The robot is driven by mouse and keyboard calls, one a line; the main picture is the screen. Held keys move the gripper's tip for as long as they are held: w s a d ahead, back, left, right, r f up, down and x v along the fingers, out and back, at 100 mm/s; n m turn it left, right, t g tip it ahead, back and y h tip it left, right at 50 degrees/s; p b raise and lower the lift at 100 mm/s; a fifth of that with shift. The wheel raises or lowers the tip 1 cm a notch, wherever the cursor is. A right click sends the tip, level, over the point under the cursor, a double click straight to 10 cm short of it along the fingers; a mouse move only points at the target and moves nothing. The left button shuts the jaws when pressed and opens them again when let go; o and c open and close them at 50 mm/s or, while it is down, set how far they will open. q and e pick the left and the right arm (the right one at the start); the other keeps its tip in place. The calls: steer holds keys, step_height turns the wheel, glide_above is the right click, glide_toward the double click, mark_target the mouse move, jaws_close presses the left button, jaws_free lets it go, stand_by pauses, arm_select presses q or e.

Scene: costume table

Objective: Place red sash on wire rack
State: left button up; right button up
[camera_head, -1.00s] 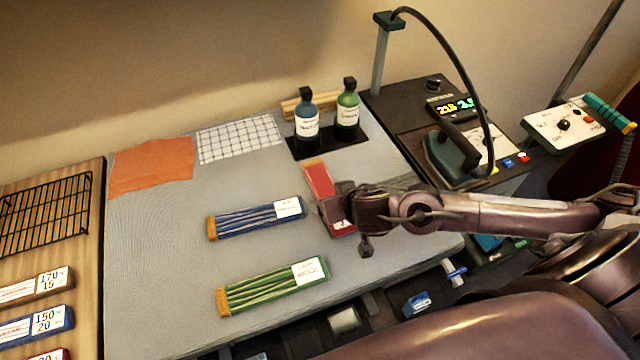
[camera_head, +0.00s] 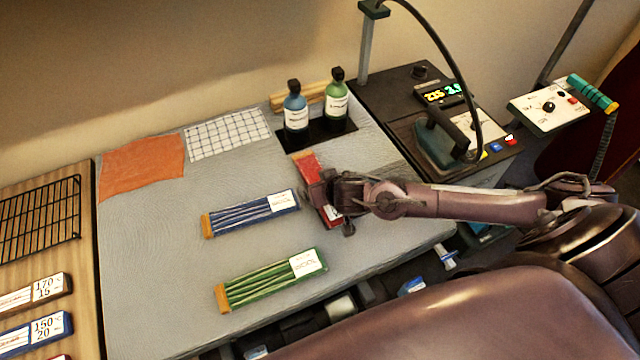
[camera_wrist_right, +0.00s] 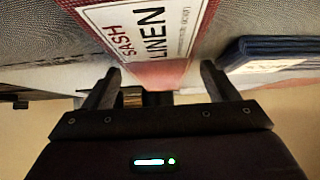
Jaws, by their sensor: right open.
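The red sash (camera_head: 306,163) lies folded on the grey table cover, to the right of the blue sash; my gripper hides its middle. In the right wrist view the red sash (camera_wrist_right: 160,74) with its white "SASH LINEN" label lies between and beyond the fingers. My right gripper (camera_head: 322,192) is over the sash; in the wrist view the right gripper (camera_wrist_right: 157,88) is open, with a finger at each side of the sash. Contact cannot be told. The black wire rack (camera_head: 40,218) lies on a wooden board at the far left, with no cloth on it. My left gripper is not in view.
A blue sash (camera_head: 250,214) and a green sash (camera_head: 270,280) lie left of and below the red one. Blue (camera_head: 295,112) and green bottles (camera_head: 337,98) stand behind it. An iron (camera_head: 440,142) stands at the right. An orange cloth (camera_head: 141,168) lies near the rack.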

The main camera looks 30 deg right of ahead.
steer(key=c, duration=1.2)
steer(key=shift+o, duration=0.2)
steer(key=shift+r, duration=0.1)
